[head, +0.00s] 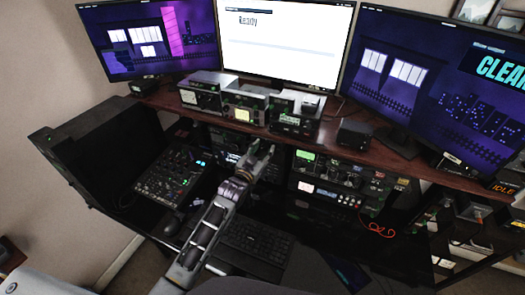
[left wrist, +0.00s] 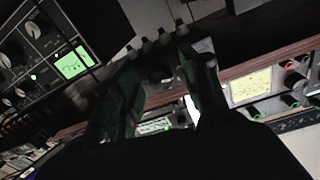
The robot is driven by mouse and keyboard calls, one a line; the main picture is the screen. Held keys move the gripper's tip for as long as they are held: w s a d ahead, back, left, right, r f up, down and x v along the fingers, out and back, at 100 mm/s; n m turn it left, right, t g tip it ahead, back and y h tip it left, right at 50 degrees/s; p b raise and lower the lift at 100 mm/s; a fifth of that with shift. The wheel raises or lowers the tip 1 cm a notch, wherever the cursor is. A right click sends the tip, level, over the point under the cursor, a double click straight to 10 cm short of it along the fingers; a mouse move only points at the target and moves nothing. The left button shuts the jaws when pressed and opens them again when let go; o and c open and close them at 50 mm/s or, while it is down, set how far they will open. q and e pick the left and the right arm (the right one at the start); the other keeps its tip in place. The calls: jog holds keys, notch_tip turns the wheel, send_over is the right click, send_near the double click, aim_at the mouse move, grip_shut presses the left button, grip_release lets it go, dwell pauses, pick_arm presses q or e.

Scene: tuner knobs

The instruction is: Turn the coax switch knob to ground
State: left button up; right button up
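My left gripper (head: 262,151) reaches up from the bottom of the head view to the front of the desk shelf. In the left wrist view its two dark fingers (left wrist: 160,65) stand apart, one on each side of a small dark round knob (left wrist: 161,75). The knob sits on a dark box with several stubby connectors (left wrist: 158,40) along one edge; this looks like the coax switch. Whether the fingers touch the knob cannot be told. The knob's pointer and labels are too dark to read. In the head view the gripper hides the switch. My right gripper is not in view.
Radios with lit displays (head: 240,112) stand on the wooden shelf (head: 330,143) above the gripper. More rack units (head: 325,192) sit to its right. A mixer (head: 170,172) lies to the left and a keyboard (head: 258,240) below. Three monitors stand behind; the middle one (head: 285,45) reads "Ready".

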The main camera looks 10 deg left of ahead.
pick_arm(q)
jog(key=shift+s, duration=0.2)
jog(key=v, duration=1.1)
jog(key=shift+s, duration=0.3)
dwell(0.5)
jog(key=shift+a, duration=0.1)
dwell(0.5)
